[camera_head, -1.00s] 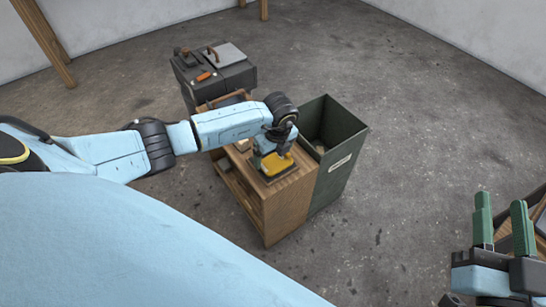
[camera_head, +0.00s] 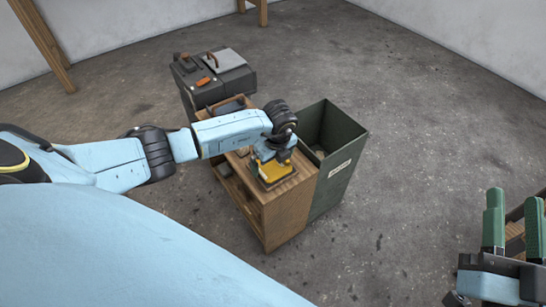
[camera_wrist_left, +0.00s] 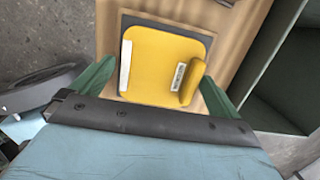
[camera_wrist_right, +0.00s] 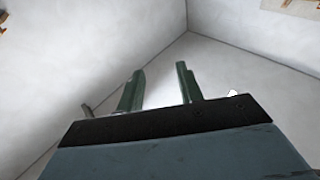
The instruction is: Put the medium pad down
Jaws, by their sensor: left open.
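The medium pad is a yellow block (camera_wrist_left: 160,62) with a raised lip and a pale label. It lies on a dark square (camera_wrist_left: 126,24) on the wooden cabinet top. The yellow pad also shows in the head view (camera_head: 272,170), partly hidden by my left gripper (camera_head: 270,158). In the left wrist view my left gripper (camera_wrist_left: 158,88) is open, with one green finger on each side of the pad's near end. I cannot tell whether the fingers touch it. My right gripper (camera_head: 514,220) is open and empty at the far right; its fingers also show in the right wrist view (camera_wrist_right: 158,88).
The wooden cabinet (camera_head: 285,215) stands beside an open dark green bin (camera_head: 345,165) with a label. A dark toolbox (camera_head: 228,82) stands behind the cabinet. The concrete floor (camera_head: 420,130) on the right is mostly clear.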

